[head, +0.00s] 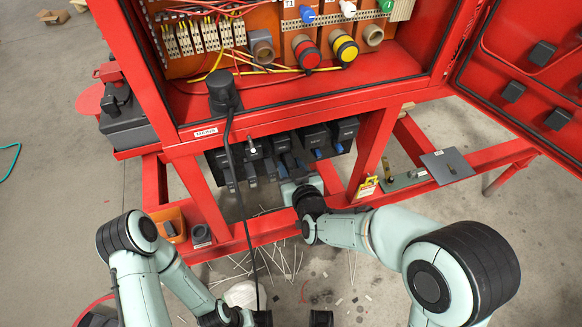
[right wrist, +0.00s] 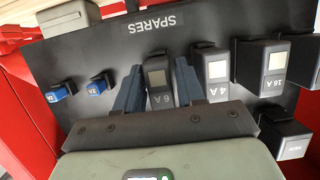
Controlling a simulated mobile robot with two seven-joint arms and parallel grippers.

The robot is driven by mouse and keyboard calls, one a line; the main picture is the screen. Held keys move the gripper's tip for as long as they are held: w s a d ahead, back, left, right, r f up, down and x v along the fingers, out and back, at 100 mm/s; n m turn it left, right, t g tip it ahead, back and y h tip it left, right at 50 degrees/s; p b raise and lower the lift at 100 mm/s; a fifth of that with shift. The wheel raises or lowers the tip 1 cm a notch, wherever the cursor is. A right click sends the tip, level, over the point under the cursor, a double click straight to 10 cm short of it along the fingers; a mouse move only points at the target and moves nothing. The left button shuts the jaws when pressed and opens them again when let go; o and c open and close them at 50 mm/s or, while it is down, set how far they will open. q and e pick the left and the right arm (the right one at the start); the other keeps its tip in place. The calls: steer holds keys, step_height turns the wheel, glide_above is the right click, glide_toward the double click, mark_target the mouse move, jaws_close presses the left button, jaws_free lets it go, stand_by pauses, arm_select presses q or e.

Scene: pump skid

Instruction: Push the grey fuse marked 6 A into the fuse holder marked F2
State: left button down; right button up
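The grey fuse marked 6 A (right wrist: 159,82) sits in the black spares panel in the right wrist view. My right gripper (right wrist: 159,72) has one blue-grey finger on each side of it, with what look like narrow gaps. In the head view my right gripper (head: 287,166) reaches up to the row of spares under the red cabinet, and the fuse cannot be told apart there. No holder marking F2 is readable in the head view.
A grey fuse marked 4 A (right wrist: 214,76) stands close beside the right finger, with a 16 A fuse (right wrist: 273,66) further right. Two small blue fuses (right wrist: 97,87) are at the left. A black cable (head: 229,150) hangs down from the cabinet (head: 290,102).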

jaws_close()
steer(key=shift+s, duration=0.1)
steer(key=shift+s+d, duration=0.25)
steer(key=shift+s, duration=0.5)
steer(key=shift+s+d, duration=0.25)
steer(key=shift+s, duration=0.5)
stand_by(0.8)
steer(key=shift+s+d, duration=0.25)
steer(key=shift+s, duration=0.55)
steer(key=shift+s+d, duration=0.25)
steer(key=shift+s, duration=0.5)
